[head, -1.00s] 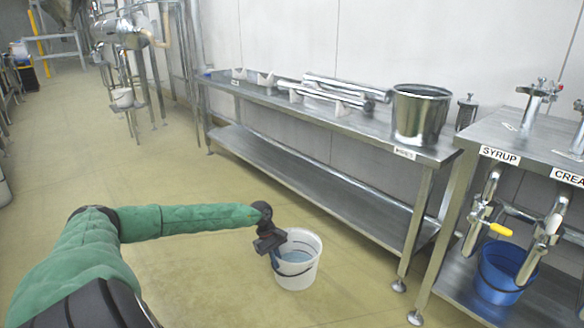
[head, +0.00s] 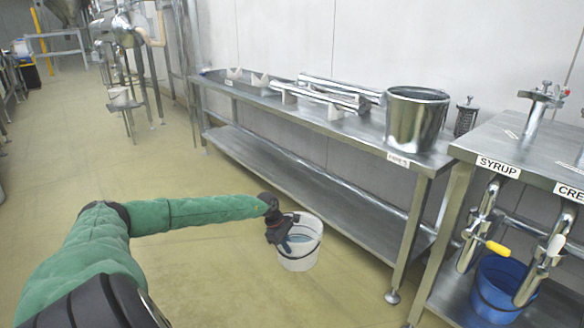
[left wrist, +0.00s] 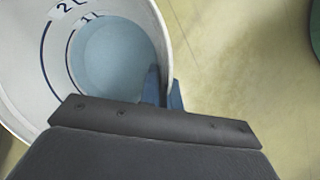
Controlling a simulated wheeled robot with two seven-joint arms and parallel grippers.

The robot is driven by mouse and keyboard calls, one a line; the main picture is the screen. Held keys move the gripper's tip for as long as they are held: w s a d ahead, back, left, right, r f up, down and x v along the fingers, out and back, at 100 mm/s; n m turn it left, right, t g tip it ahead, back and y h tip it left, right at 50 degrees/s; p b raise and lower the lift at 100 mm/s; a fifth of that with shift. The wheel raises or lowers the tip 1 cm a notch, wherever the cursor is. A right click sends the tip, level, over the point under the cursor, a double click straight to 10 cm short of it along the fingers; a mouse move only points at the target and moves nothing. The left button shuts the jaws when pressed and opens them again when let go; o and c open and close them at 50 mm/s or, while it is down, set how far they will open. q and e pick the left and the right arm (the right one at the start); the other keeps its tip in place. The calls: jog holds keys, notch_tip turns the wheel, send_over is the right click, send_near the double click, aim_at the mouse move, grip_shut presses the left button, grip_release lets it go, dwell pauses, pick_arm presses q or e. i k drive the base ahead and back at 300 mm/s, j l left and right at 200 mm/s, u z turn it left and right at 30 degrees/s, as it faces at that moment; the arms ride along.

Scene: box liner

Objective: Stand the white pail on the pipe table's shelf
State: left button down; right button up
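The white pail (head: 303,255) has a dark handle and blue liquid inside. It hangs upright in front of the pipe table (head: 300,125), lower in the picture than its shelf (head: 310,190). My left gripper (head: 283,232) is shut on the pail's left rim. The bare steel shelf runs under the tabletop. My right gripper is not in view.
A steel pot (head: 415,120) and several pipes (head: 335,90) are on the pipe table's top. Its front leg (head: 406,240) stands right of the pail. The syrup table (head: 520,165) is at right, with a blue bucket (head: 497,292) below.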

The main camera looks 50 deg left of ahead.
aim_at(385, 232)
jog(key=i, duration=1.2)
